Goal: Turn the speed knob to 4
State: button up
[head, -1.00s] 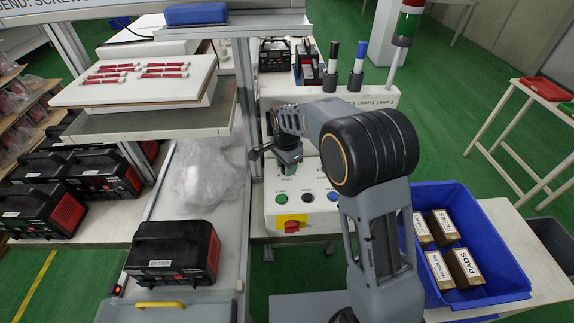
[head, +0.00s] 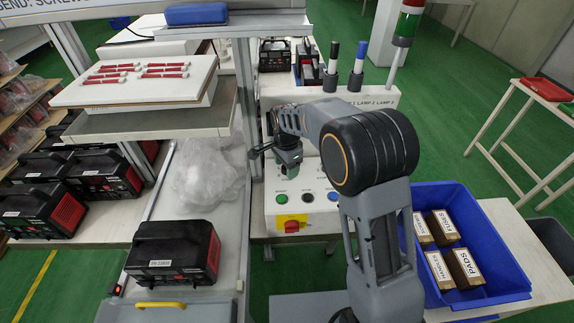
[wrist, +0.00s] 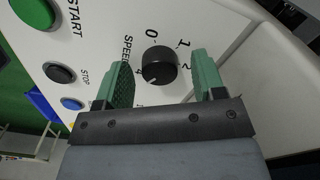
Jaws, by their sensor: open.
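The black round speed knob (wrist: 159,65) sits on the white panel (wrist: 105,35) in the wrist view. The word SPEED and numbers, among them 0, 1, 2 and 4, are printed around it. A pale mark shows on the knob's lower left, towards the 4; its exact setting is hard to read. My gripper (wrist: 164,80) is open, with one green finger on each side of the knob and gaps showing between. Its depth over the knob is unclear. In the head view my gripper (head: 287,168) is over the control box (head: 306,190), and the knob is hidden.
START (wrist: 36,12) and STOP (wrist: 60,73) buttons and a blue button (wrist: 72,103) lie left of the knob. A red stop button (head: 291,226) is on the box front. A metal post (head: 247,100) stands close left of my gripper; a blue bin (head: 505,245) is right.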

notch_tip(320, 180, up, 14)
dwell(0.6)
jog(key=shift+d+f, duration=0.1)
dwell(0.4)
jog(key=s+d+f+n+t, duration=0.1)
jog(key=s+d+f+n, duration=0.1)
jog(key=s+d+n, duration=0.4)
jog(key=s+d+f+n+t, duration=0.1)
jog(key=s+d+n, duration=0.5)
jog(key=s, duration=1)
jog(key=shift+d+f+t, duration=0.35)
jog(key=shift+d+t, duration=0.1)
jog(key=shift+t, duration=0.35)
jog(key=shift+c, duration=0.4)
